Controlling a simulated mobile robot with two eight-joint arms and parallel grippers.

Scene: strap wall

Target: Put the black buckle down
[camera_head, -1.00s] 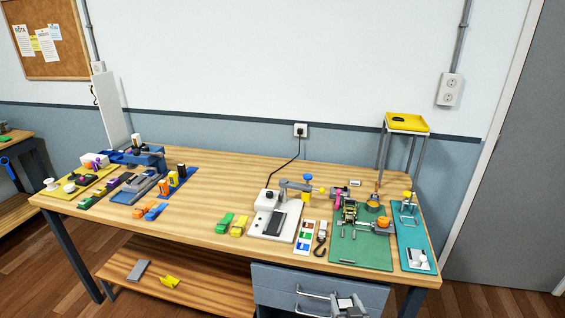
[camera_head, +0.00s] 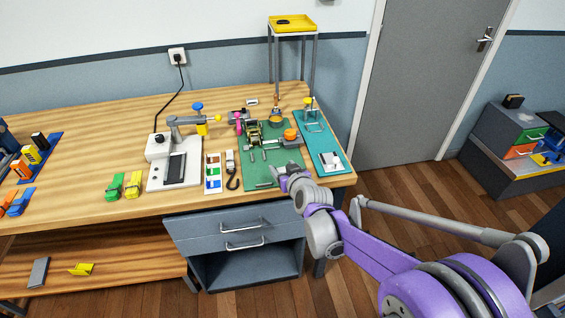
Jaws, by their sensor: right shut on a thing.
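My right gripper (camera_head: 279,171) is over the front edge of the green mat (camera_head: 262,179), at the front right of the workbench. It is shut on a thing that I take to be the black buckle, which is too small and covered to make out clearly. Whether it touches the mat I cannot tell. Another small dark item (camera_head: 283,22) lies on the yellow tray (camera_head: 303,25) at the back. My left gripper is not in view.
A ratchet (camera_head: 253,135) and an orange-topped part (camera_head: 291,135) stand on the green mat. A teal board (camera_head: 318,147) is to its right. A hook on a strap (camera_head: 232,170), a colour card (camera_head: 212,175) and a white-based press (camera_head: 184,165) are to its left. Bare wood (camera_head: 110,150) lies further left.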

